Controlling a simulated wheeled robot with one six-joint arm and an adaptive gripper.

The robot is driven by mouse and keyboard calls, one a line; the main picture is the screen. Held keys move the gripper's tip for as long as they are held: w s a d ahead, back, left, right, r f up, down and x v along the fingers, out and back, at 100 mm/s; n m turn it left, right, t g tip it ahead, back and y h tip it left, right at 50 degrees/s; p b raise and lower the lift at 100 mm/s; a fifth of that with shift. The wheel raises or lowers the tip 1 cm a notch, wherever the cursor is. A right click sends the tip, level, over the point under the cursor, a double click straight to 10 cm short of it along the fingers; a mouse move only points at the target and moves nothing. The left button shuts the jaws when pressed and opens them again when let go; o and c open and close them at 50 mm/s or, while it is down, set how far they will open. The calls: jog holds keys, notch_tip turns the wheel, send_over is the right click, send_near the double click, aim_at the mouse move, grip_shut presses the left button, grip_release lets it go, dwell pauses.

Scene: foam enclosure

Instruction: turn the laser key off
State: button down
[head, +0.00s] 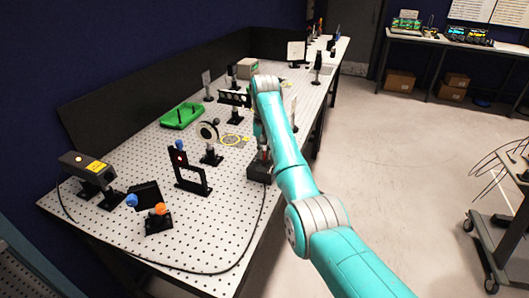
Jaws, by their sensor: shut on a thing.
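My teal arm reaches over the optical table, and my gripper (263,156) points down at the black control box (259,174) near the table's right edge. The gripper is shut on the laser key at the top of this box. The key itself is too small and too covered by the gripper to make out, so its turn position cannot be told. A black cable runs from the box around the front of the table towards the laser head (86,166), a dark box with a yellow label at the left.
The perforated table (235,210) carries several optic mounts, including a round mount (208,133) and a black frame (192,179) left of my gripper. A green tray (182,115) lies behind them. Open floor (400,150) is to the right, with a cart (503,235) at the far right.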

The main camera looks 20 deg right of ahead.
jog(key=n, duration=1.3)
jog(key=shift+n, duration=0.4)
dwell(0.3)
jog(key=c, duration=1.3)
grip_release()
jog(key=shift+o, duration=0.2)
